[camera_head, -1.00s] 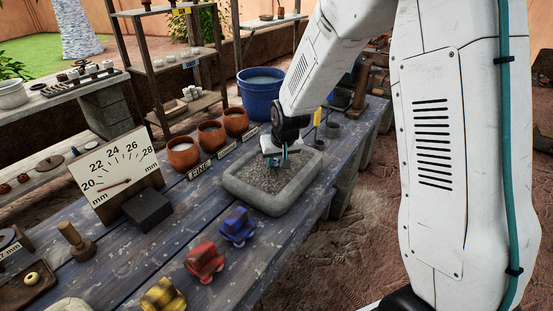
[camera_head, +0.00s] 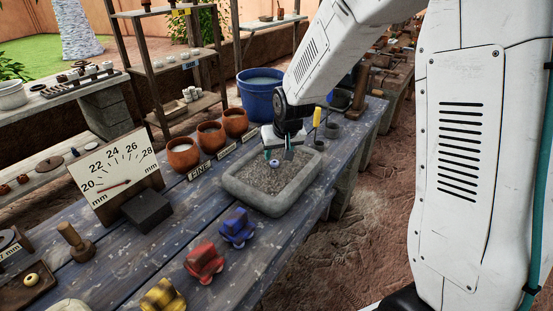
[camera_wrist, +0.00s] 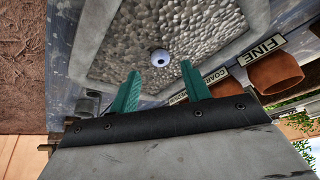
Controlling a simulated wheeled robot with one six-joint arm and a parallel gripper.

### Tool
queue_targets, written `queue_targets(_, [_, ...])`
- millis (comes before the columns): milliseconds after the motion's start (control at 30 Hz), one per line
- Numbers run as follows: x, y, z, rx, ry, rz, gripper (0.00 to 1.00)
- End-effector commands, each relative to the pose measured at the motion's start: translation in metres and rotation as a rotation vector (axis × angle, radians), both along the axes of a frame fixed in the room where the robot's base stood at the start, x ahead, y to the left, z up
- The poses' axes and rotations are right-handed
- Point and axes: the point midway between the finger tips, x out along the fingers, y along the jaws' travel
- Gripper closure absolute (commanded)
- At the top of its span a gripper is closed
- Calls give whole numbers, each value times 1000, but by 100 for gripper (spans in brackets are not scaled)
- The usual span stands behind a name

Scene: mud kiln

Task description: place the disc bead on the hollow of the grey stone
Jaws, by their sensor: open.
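The grey stone (camera_head: 243,196) is a rectangular trough on the blue-grey bench, with a shallow hollow whose floor is pebbly. A small pale blue-white disc bead with a dark centre (camera_head: 274,163) lies in that hollow, toward its far end. It also shows in the wrist view (camera_wrist: 160,58), flat on the pebbly floor. My gripper (camera_head: 282,153) is over the far end of the stone. In the wrist view its two green fingers (camera_wrist: 160,72) are apart and empty, with the bead beyond their tips and clear of them.
Three terracotta pots (camera_head: 209,135) stand behind the stone with grade labels, one reading FINE. A blue bucket (camera_head: 261,95) is behind. Red (camera_head: 204,262), blue (camera_head: 237,228) and yellow (camera_head: 162,297) blocky objects sit in front. A yellow bead lies on a tray (camera_head: 17,296).

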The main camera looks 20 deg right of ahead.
Motion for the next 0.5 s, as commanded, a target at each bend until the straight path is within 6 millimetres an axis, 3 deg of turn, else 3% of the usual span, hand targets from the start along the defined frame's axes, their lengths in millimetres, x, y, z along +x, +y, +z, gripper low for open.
queue_targets(200, [-18, -1, 44, 0, -4, 0, 53])
queue_targets(500, [-30, -2, 71, 0, 0, 0, 53])
